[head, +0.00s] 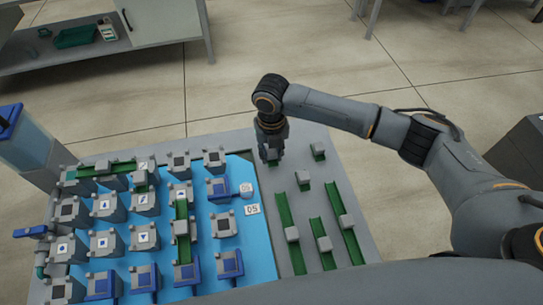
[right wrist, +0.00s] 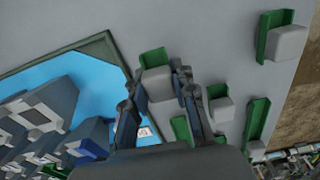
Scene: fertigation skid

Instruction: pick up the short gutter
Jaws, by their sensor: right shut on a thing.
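A short green gutter with a grey block on it (head: 272,158) is between the fingers of my right gripper (head: 271,144), near the far edge of the skid's grey top. In the right wrist view the same short gutter (right wrist: 154,58) sits between the two fingertips (right wrist: 157,82), which close on its grey block. I cannot tell whether it is clear of the surface. Two other short gutters lie close by, one to the right (head: 318,151) and one nearer (head: 303,180). My left gripper is not in view.
Longer green gutters (head: 290,236) lie on the grey top (head: 262,190) nearer to me. To the left, a blue panel (head: 240,180) carries several grey blocks, blue parts and green gutters. A bench (head: 100,55) stands at the back left.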

